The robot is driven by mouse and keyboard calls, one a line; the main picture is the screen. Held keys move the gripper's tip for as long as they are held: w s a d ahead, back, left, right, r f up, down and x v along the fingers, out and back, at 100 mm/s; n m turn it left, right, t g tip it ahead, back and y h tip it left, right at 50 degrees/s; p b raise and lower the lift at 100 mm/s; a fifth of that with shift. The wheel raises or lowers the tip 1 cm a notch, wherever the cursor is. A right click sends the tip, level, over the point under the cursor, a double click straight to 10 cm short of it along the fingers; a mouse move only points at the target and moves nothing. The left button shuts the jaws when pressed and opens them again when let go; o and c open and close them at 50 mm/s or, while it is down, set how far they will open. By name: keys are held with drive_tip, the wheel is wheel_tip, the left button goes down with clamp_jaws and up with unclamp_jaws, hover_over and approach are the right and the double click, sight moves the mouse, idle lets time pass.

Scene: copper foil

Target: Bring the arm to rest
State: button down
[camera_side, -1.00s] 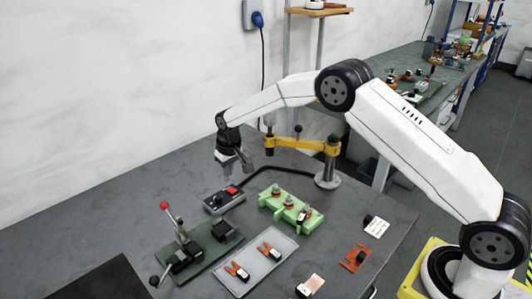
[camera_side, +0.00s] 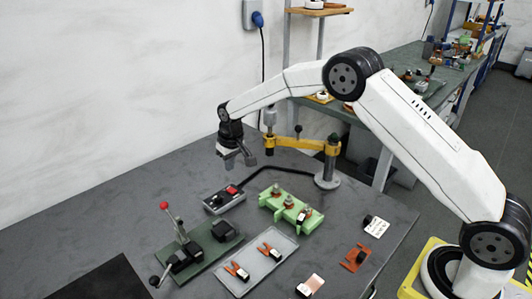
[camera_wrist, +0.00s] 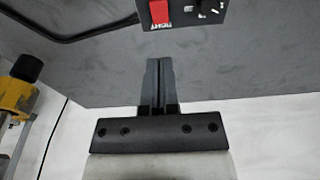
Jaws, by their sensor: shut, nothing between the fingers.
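My gripper (camera_side: 238,161) hangs at the end of my white arm, above the rear of the dark grey table (camera_side: 345,214). It is clear of the table top and touches nothing. In the wrist view my gripper (camera_wrist: 159,62) shows its two fingers together with nothing between them. The control box with a red switch (camera_side: 224,199) lies on the table below and in front of my gripper. That control box also shows at the top of the wrist view (camera_wrist: 184,12).
A yellow-armed post (camera_side: 305,145) stands right of my gripper. In front are a green fixture (camera_side: 283,208), a lever press (camera_side: 198,247), a grey tray (camera_side: 256,264) with orange-handled pieces, and an orange part (camera_side: 355,258). A black cable runs behind the control box. A white wall is behind.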

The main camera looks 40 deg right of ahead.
drive_tip(key=s+d+r, duration=0.1)
drive_tip(key=s+r, duration=0.1)
drive_tip(key=s, duration=1.4)
drive_tip(key=s+d+r, duration=0.2)
drive_tip(key=s, duration=1.4)
drive_tip(key=shift+r+t, duration=0.4)
